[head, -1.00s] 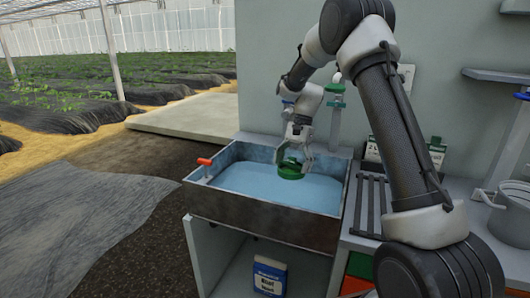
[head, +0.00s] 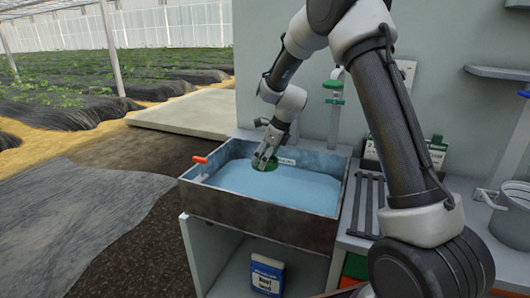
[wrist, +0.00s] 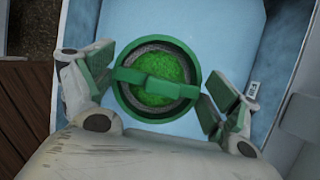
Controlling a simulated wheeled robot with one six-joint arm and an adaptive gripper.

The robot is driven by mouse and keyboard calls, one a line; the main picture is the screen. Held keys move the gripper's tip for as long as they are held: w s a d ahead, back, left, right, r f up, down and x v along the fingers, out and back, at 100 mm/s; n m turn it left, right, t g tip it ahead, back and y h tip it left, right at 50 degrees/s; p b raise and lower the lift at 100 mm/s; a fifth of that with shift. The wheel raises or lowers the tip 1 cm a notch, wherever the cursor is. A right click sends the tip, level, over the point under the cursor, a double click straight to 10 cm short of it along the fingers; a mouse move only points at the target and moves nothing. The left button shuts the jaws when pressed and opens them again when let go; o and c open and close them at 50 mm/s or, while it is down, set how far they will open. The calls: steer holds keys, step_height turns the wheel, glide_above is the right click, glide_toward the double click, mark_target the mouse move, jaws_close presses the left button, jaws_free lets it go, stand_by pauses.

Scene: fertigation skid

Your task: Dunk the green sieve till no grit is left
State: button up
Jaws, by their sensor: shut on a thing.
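The green sieve (head: 259,167) is at the water in the basin (head: 262,233), in its back left part, partly hidden behind my gripper. My gripper (head: 264,160) is shut on it and reaches down at a slant. In the wrist view, the sieve (wrist: 157,114) is round, with a green rim, a bar across the top and a bright green mesh inside. A grey band rings the mesh; I cannot tell if it is grit. The fingers of my gripper (wrist: 157,90) stand on either side of the sieve. How deep its bottom sits in the water is hidden.
A red-handled valve (head: 200,160) sits at the basin's left rim. A tap with a green handle (head: 333,92) stands behind. A slatted rack (head: 367,205) and a metal pot (head: 505,215) are to the right. Open water lies right of the sieve.

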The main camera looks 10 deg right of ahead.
steer(key=shift+f, duration=8.75)
steer(key=shift+r, duration=9.25)
